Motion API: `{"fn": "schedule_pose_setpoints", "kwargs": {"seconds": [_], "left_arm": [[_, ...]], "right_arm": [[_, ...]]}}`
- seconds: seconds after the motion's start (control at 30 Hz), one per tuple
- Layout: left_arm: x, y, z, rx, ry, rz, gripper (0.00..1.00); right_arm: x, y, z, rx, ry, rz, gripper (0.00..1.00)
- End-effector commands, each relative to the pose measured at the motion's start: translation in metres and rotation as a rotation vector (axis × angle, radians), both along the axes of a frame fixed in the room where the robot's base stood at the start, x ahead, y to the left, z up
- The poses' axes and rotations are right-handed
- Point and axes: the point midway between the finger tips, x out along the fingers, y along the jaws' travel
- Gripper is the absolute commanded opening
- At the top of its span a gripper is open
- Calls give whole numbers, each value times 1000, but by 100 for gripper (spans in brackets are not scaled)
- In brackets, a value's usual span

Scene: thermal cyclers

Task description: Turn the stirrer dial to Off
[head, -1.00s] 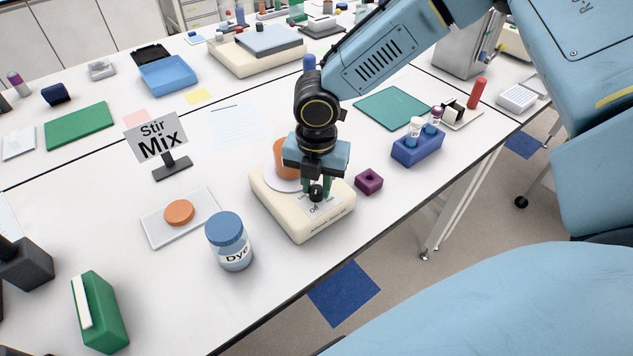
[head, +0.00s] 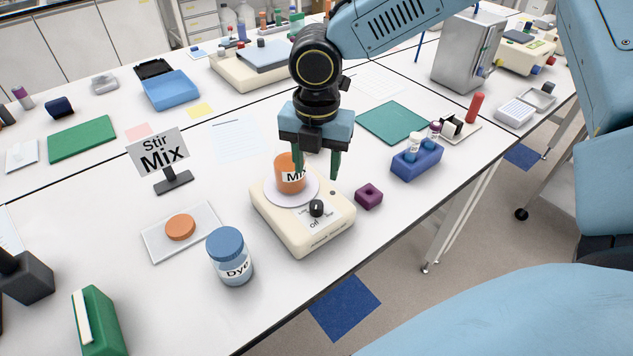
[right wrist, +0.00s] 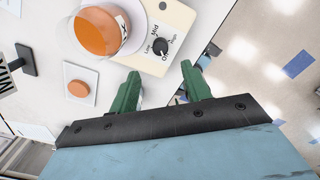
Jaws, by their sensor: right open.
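The cream stirrer (head: 300,240) stands near the front edge of the table. Its black dial (head: 316,208) is on the front of its top, by the word Off; it also shows in the right wrist view (right wrist: 160,45) with labels Low, Mid, High and Off. I cannot tell for sure where its pointer points. An orange jar labelled Mix (head: 289,174) sits on the stirrer's round white plate (head: 310,194). My right gripper (head: 316,172) is open and empty, above and apart from the dial, its green fingers pointing down. My left gripper is not in view.
A blue-lidded Dye jar (head: 229,257) stands left of the stirrer. A purple block (head: 369,195) and a blue tube rack (head: 417,164) stand to its right. A Stir Mix sign (head: 160,152) and an orange disc on a pale pad (head: 158,246) are further left.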

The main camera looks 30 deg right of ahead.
Motion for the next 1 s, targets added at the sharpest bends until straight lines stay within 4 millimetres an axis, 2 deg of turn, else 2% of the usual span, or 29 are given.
{"fn": "schedule_pose_setpoints", "kwargs": {"seconds": [0.03,0.1,0.3,0.87,0.97,1.0], "left_arm": [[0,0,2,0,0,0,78],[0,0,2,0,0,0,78],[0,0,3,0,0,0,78],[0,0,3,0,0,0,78],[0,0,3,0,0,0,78],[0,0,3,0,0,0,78]], "right_arm": [[0,0,11,1,-4,1,48],[0,0,21,1,-2,0,48],[0,0,36,0,0,1,48],[0,-1,37,0,0,-2,48],[-1,-13,35,-4,-6,-32,48],[-3,-23,32,-6,-11,-58,48]]}}
